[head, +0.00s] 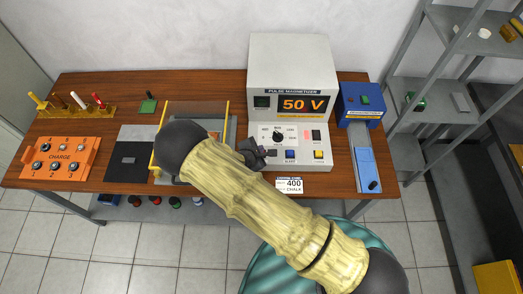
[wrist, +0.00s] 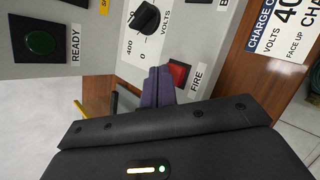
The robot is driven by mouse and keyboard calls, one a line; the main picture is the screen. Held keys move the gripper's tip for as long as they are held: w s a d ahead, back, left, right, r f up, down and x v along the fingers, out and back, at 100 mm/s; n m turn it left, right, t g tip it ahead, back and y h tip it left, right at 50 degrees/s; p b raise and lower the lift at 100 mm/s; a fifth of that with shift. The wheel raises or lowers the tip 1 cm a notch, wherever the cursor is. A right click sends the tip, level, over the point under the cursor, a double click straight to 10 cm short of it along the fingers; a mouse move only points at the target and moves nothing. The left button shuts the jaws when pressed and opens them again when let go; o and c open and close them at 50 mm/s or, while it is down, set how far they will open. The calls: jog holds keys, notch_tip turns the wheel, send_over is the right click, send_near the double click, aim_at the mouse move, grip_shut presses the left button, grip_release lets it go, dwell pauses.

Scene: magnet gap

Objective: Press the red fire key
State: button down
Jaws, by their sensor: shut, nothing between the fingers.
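The red fire key (wrist: 180,73) shows in the wrist view on the pale panel, beside the label FIRE. My gripper (wrist: 158,72) is shut and empty. Its dark fingertips sit right beside the key in that view and overlap its edge; I cannot tell whether they touch it. In the head view my gripper (head: 262,158) is at the lower left of the magnetizer's (head: 289,75) front panel and hides most of the key. The display (head: 302,105) reads 50 V. The black volts knob (wrist: 145,17) is close to the fingertips; it also shows in the head view (head: 278,136).
A charge card (head: 289,185) reading 400 and CHALK lies at the front table edge. A blue key (head: 290,154) and a yellow key (head: 318,154) are right of my gripper. A blue device (head: 361,105) stands at the right. An orange charge tray (head: 60,158) is at the left.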

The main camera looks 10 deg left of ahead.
jog(key=shift+r, duration=0.35)
jog(key=shift+r+p, duration=2.1)
jog(key=shift+r, duration=0.45)
